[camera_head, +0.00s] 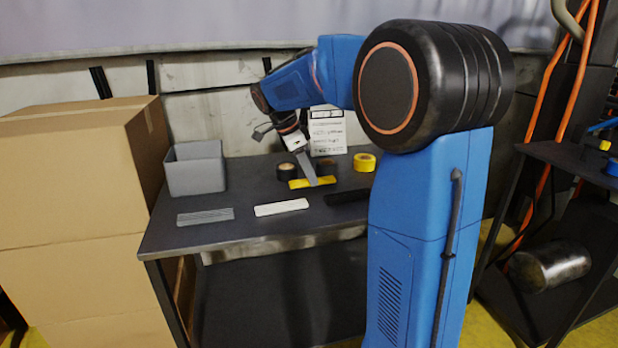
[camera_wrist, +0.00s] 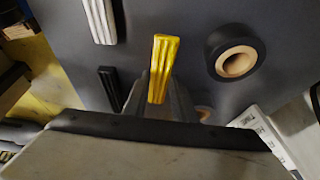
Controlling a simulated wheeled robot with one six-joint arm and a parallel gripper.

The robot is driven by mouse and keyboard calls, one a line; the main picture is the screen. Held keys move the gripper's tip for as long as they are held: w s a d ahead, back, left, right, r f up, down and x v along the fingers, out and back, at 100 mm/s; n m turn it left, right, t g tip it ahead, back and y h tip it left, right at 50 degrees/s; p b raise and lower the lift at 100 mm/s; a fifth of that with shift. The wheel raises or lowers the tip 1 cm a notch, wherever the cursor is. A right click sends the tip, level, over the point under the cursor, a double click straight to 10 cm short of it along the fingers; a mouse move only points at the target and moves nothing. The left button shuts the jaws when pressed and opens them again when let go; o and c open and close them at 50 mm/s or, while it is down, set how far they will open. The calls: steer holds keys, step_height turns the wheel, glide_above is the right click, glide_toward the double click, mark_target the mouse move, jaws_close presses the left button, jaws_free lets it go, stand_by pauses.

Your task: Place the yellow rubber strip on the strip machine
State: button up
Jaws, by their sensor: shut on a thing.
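The yellow rubber strip (camera_head: 312,182) is above the dark tabletop, toward the back of the table in the head view. My gripper (camera_head: 318,183) reaches down to it and is shut on it. In the wrist view the yellow strip (camera_wrist: 163,68) sticks out from between the two fingers of my gripper (camera_wrist: 158,98). Whether the strip touches the tabletop or hangs just above it, I cannot tell. No strip machine can be made out in either view.
A white strip (camera_head: 281,207), a grey strip (camera_head: 205,216) and a black strip (camera_head: 347,197) lie on the table (camera_head: 250,235). A black tape roll (camera_head: 287,171) and a yellow roll (camera_head: 365,162) stand behind. A grey bin (camera_head: 194,168) is at left, beside stacked cardboard boxes (camera_head: 75,180).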

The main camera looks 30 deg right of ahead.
steer(key=shift+f, duration=0.6)
steer(key=shift+f, duration=0.1)
steer(key=o, duration=1)
steer(key=shift+o, duration=0.2)
steer(key=v, duration=1.2)
